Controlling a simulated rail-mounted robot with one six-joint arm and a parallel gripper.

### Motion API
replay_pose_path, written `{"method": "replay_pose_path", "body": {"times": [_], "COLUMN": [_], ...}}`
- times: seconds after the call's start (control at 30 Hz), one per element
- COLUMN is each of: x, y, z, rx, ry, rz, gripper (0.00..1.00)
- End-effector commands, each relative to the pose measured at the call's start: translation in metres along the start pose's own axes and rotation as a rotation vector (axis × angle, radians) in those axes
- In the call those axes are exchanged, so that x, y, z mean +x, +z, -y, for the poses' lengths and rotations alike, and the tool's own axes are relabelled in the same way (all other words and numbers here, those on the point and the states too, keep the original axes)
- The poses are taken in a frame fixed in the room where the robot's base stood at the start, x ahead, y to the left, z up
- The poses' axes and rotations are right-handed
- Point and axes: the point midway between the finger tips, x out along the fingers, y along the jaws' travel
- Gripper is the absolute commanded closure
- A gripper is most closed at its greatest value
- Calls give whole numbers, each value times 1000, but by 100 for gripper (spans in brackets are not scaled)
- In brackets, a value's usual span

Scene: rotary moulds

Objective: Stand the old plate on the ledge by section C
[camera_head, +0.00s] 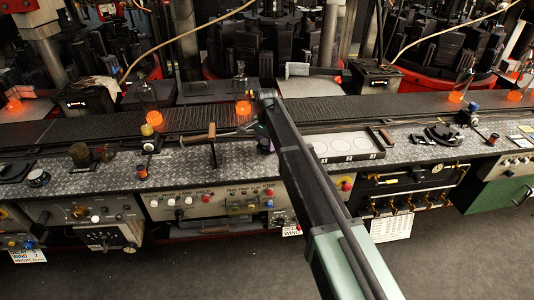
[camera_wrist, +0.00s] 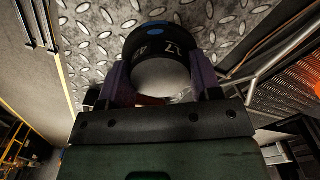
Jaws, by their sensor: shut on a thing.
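My gripper (camera_wrist: 162,85) is shut on a round dark-rimmed piece with white markings and a pale face, which I take to be the old plate (camera_wrist: 158,38). The piece sits between the two purple fingers, over diamond-pattern metal in the wrist view. In the head view my arm crosses the middle of the bench and hides most of the gripper and the piece. I cannot tell whether the piece touches the metal. I cannot pick out a section C label or its ledge.
A patterned metal bench top (camera_head: 110,165) runs across the front, with a dark conveyor (camera_head: 70,132) behind it. Glowing orange glassware (camera_head: 242,107) stands on the conveyor. A tray with pale round spots (camera_head: 380,155) lies right of my arm. A wooden-handled tool (camera_head: 197,139) lies to the left.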

Motion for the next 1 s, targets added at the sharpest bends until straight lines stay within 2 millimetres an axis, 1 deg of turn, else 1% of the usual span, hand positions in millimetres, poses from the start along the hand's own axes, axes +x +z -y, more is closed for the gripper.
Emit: {"method": "replay_pose_path", "body": {"times": [0.03,0.1,0.33,0.5,0.53,0.67,0.9,1.0], "x": [21,30,25,30,29,28,28,23], "y": [0,0,0,0,0,0,0,0], "z": [0,0,0,0,0,0,0,0], "rx": [0,0,0,0,0,0,0,0], "ry": [0,0,0,0,0,0,0,0], "rz": [0,0,0,0,0,0,0,0], "gripper": [75,75,75,75,37,17,16,16]}}
